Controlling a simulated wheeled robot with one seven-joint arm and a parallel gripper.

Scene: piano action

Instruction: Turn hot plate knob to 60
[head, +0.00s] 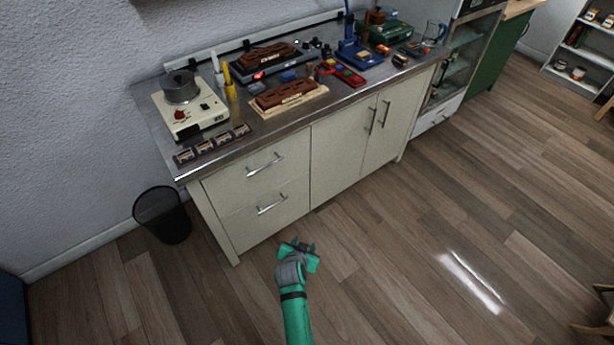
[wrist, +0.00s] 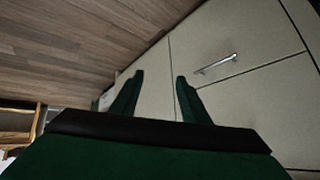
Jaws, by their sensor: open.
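The hot plate (head: 213,117) is a cream box at the left end of the metal counter, with a dark grey pot (head: 181,88) on top. A small red knob (head: 180,114) shows on its front left; its setting is too small to read. My green gripper (head: 299,249) is low in front of the cabinet, below and to the right of the hot plate, well apart from it. In the wrist view my gripper (wrist: 158,95) has its two dark green fingers spread with nothing between them. The hot plate is not in the wrist view.
The cream cabinet (head: 335,160) has drawers with bar handles, one handle (wrist: 215,64) near in the wrist view. Small dark boxes (head: 205,147) line the counter's front edge. A black bin (head: 162,215) stands at the left. The wooden floor in front is clear.

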